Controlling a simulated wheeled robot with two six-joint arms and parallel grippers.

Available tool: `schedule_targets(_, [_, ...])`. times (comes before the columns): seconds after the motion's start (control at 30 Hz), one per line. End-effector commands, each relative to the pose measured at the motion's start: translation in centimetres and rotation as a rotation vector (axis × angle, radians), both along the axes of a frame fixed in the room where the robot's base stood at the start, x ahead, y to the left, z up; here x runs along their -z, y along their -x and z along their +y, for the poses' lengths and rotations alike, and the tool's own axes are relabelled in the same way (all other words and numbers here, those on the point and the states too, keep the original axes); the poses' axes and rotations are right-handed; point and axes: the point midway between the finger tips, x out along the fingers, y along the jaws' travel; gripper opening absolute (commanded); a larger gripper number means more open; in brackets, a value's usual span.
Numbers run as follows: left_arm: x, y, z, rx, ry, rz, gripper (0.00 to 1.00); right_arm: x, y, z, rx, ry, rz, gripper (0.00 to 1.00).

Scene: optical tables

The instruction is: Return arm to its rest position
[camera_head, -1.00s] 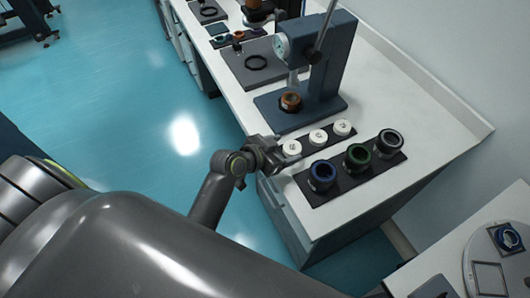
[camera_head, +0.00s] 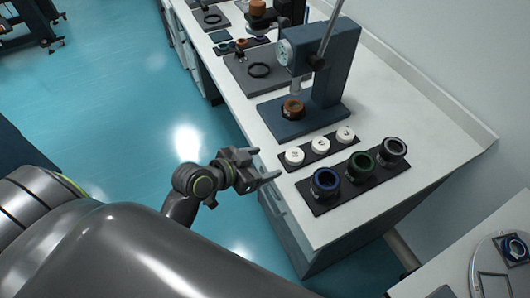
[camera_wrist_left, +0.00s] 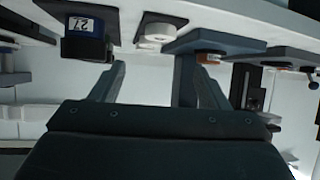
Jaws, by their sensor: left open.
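My left gripper (camera_head: 268,167) is open and empty over the near edge of the white table (camera_head: 262,112), to the left of the white discs. In the left wrist view its two fingers (camera_wrist_left: 160,85) stand apart with nothing between them. The left arm reaches in from the lower left over the floor. My right gripper is not in view.
Several parts stand on the table: three white discs (camera_head: 319,145) on a dark strip, blue (camera_head: 325,182), green (camera_head: 360,166) and black ringed cylinders (camera_head: 392,151) on a dark tray, and a blue press (camera_head: 325,75) with a copper part (camera_head: 293,108). The floor (camera_head: 120,110) is clear.

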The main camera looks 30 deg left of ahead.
Motion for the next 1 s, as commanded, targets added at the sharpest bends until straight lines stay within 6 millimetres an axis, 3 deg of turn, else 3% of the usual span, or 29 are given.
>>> schedule_targets(0.23, [0.1, 0.1, 0.0, -0.001, -0.002, 0.005, 0.69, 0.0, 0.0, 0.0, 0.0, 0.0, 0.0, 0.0])
schedule_targets(0.33, [1.0, 1.4, 0.7, -0.023, -0.024, 0.062, 0.69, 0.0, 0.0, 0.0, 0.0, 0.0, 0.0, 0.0])
schedule_targets(0.47, [3.4, 5.3, 2.8, -0.108, -0.087, 0.236, 0.69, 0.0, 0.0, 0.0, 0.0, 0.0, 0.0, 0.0])
schedule_targets(0.6, [5.4, 10.6, 6.0, -0.257, -0.167, 0.443, 0.69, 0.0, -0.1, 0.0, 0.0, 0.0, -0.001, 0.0])
schedule_targets(0.87, [6.0, 19.5, 11.1, -0.563, -0.281, 0.716, 0.69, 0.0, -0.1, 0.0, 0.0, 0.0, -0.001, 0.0])
schedule_targets(1.0, [9.2, 18.2, 11.3, -0.556, -0.277, 0.727, 0.69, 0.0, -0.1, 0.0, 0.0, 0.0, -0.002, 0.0])
